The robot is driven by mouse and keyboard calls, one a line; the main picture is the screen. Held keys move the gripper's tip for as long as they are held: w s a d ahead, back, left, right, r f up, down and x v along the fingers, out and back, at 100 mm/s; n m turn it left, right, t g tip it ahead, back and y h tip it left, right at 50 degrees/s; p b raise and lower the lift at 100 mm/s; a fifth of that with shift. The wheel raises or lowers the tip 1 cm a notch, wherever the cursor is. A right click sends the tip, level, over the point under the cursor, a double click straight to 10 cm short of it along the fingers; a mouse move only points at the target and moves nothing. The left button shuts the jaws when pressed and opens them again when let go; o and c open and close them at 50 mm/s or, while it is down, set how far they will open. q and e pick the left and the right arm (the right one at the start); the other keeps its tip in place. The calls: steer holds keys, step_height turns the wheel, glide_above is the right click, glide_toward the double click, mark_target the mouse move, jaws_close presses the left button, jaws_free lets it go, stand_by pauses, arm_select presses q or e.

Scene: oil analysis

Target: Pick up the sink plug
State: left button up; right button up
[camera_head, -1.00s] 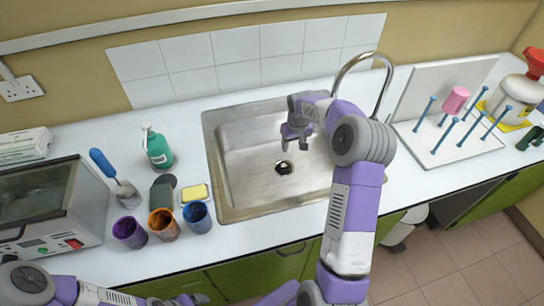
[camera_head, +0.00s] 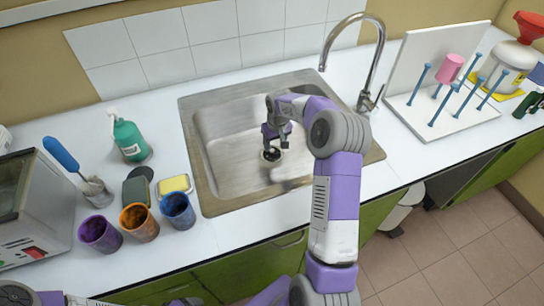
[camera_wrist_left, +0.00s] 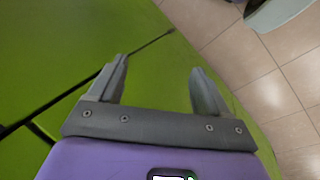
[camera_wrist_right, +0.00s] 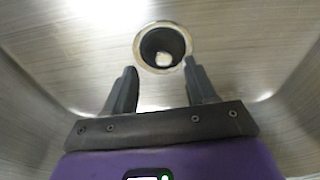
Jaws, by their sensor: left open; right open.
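The sink drain (camera_head: 271,155) is a dark round opening with a metal rim in the floor of the steel sink (camera_head: 222,192). In the right wrist view a dark ring with a small pale centre (camera_wrist_right: 163,59) sits in it; I cannot tell whether this is the sink plug or the open drain. My right gripper (camera_head: 276,142) is inside the basin, pointing down just above the drain. In the right wrist view its open fingers (camera_wrist_right: 160,75) flank the near part of the ring, with nothing between them held. My left gripper (camera_wrist_left: 158,75) is open and empty, facing green cabinet fronts.
A curved tap (camera_head: 368,75) stands behind the sink at the right. A white peg rack (camera_head: 455,115) is farther right. Left of the sink are a green bottle (camera_head: 129,138), a yellow sponge (camera_head: 174,184) and purple, orange and blue cups (camera_head: 178,210). The basin walls surround my right gripper.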

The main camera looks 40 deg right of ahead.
mark_target(272, 150)
steer(key=f+b, duration=0.1)
steer(key=f, duration=0.1)
steer(key=w+f+b, duration=0.1)
steer(key=f, duration=0.1)
steer(key=shift+w+f, duration=0.2)
steer(key=shift+f, duration=0.1)
steer(key=shift+r, duration=0.1)
jaws_close()
